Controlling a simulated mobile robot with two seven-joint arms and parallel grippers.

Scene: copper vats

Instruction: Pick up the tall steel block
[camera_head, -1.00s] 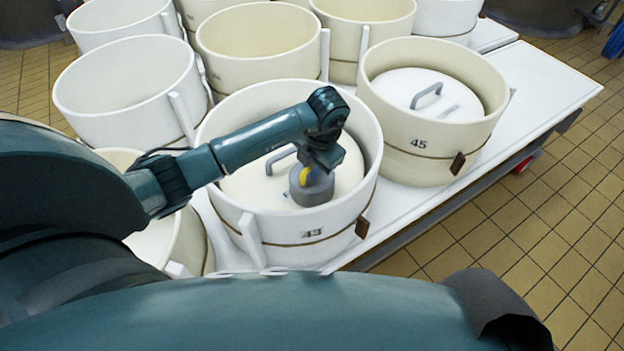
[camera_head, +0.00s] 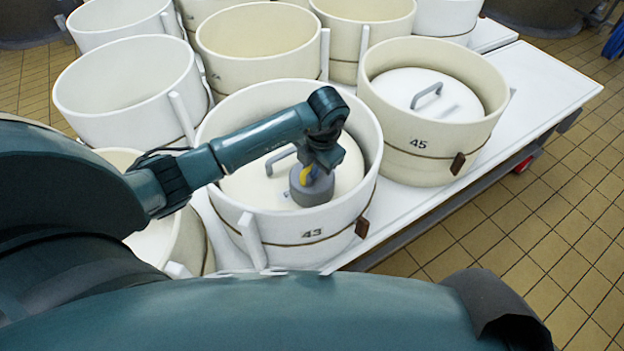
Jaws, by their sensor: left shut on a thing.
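The steel block (camera_head: 314,191) is a grey, round-looking piece inside the vat marked 43 (camera_head: 290,231). It is at the front right of the white lid (camera_head: 240,186), and I cannot tell whether it touches the lid. My left gripper (camera_head: 307,175) points down from above and is shut on the block's top. A small yellow part shows there. The wrist hides part of the block and the fingertips. My right gripper is not in view.
The rim of vat 43 surrounds the block, and the lid's grey handle (camera_head: 281,160) stands just left of it. Vat 45 (camera_head: 425,150), with its own lid, is to the right. Several open cream vats stand behind on the white table (camera_head: 540,80). Tiled floor (camera_head: 560,200) is free at right.

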